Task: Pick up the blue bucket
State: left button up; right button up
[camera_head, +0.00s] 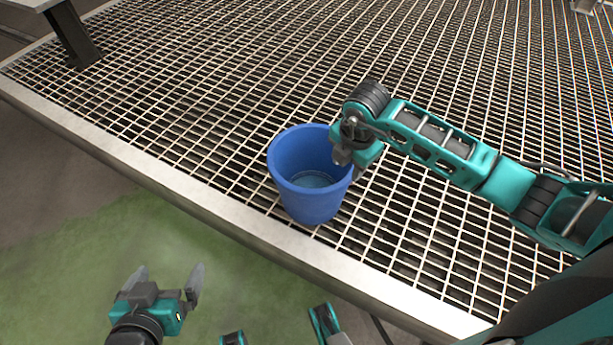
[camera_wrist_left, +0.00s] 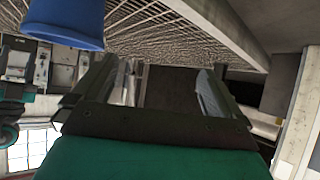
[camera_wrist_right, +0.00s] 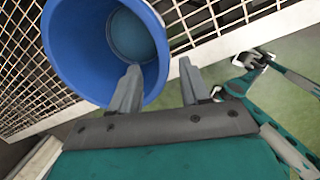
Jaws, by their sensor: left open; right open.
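The blue bucket (camera_head: 308,204) stands upright on a metal grating near its front edge, open at the top. My right gripper (camera_head: 347,160) is open at the bucket's right rim. In the right wrist view, one finger of this gripper (camera_wrist_right: 160,82) overlaps the bucket (camera_wrist_right: 75,65) and the other lies outside it, with the rim seemingly between them. I cannot tell whether they touch it. My left gripper (camera_head: 168,272) is open and empty, low at the left, apart from the bucket. The bucket's lower part (camera_wrist_left: 65,22) shows at upper left in the left wrist view.
The grating platform (camera_head: 200,85) has a pale metal border (camera_head: 150,165) along its front. A grey post (camera_head: 75,40) stands at the back left. Green-tinted floor (camera_head: 85,260) lies below the border. The grating behind and left of the bucket is clear.

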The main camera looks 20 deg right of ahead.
aim_at(344, 181)
jog(key=f, duration=0.1)
jog(key=f+b, duration=0.1)
jog(key=f, duration=0.3)
jog(key=shift+w+d+f+b, duration=0.1)
jog(key=shift+w+f+b, duration=0.05)
jog(key=shift+w+b, duration=0.15)
jog(key=shift+w+f+b, duration=0.1)
jog(key=shift+f+b, duration=0.25)
jog(key=shift+f, duration=0.6)
jog(key=f+b, duration=0.1)
jog(key=f, duration=0.2)
jog(key=shift+w+f+b, duration=0.2)
jog(key=shift+f+b, duration=0.15)
jog(key=shift+b, duration=0.05)
jog(key=shift+w+f, duration=0.1)
jog(key=shift+f, duration=0.3)
pick_arm(q)
jog(key=f, duration=0.1)
jog(key=d+f, duration=0.1)
jog(key=shift+d+f, duration=0.25)
jog(key=shift+f, duration=0.1)
pick_arm(e)
jog(key=shift+c, duration=0.4)
pick_arm(q)
jog(key=shift+a+f, duration=0.1)
jog(key=shift+a, duration=0.05)
pick_arm(e)
grip_shut()
jog(key=shift+r, duration=0.1)
jog(key=shift+w, duration=0.1)
